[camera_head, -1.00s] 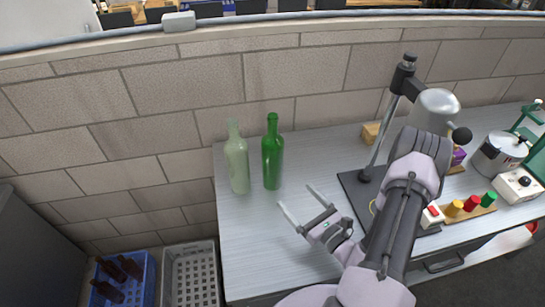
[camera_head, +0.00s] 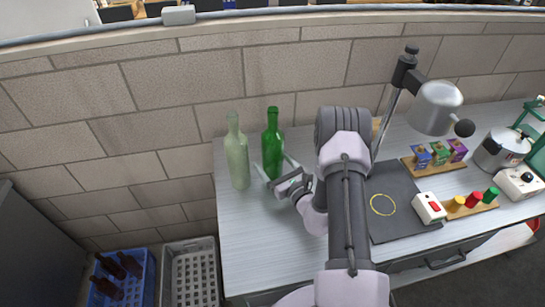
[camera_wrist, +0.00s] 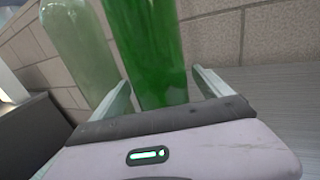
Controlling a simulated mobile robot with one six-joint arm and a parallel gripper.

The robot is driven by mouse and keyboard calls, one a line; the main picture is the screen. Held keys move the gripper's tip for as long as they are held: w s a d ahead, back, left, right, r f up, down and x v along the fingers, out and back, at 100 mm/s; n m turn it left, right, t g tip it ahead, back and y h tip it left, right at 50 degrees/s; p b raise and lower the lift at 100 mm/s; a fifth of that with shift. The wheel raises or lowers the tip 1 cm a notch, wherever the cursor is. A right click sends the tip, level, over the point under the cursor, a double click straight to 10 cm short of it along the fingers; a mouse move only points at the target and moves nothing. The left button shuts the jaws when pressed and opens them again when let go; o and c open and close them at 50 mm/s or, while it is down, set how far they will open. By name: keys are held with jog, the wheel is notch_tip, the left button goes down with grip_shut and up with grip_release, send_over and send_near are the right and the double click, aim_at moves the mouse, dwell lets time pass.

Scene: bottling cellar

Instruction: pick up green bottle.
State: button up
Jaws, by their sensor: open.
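The green bottle (camera_head: 272,140) stands upright on the bench, near the wall. My gripper (camera_head: 274,168) is open at its lower body, with one finger on each side. In the wrist view the green bottle (camera_wrist: 150,50) rises between the two fingertips (camera_wrist: 160,90), and its top is out of the picture. I cannot tell whether either finger touches it. A pale, clear-greenish bottle (camera_head: 237,155) stands upright just to its left, close to my left finger; it also shows in the wrist view (camera_wrist: 78,45).
The bench top (camera_head: 250,250) is clear in front. A press stand (camera_head: 395,95) with a dark base plate stands right of my arm. A switch box (camera_head: 429,208), colored knobs and small boxes lie further right. A blue crate (camera_head: 140,285) of dark bottles and a grey crate (camera_head: 190,275) sit below left.

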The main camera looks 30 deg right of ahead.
jog(key=shift+w, duration=0.25)
jog(key=shift+s, duration=0.1)
grip_shut()
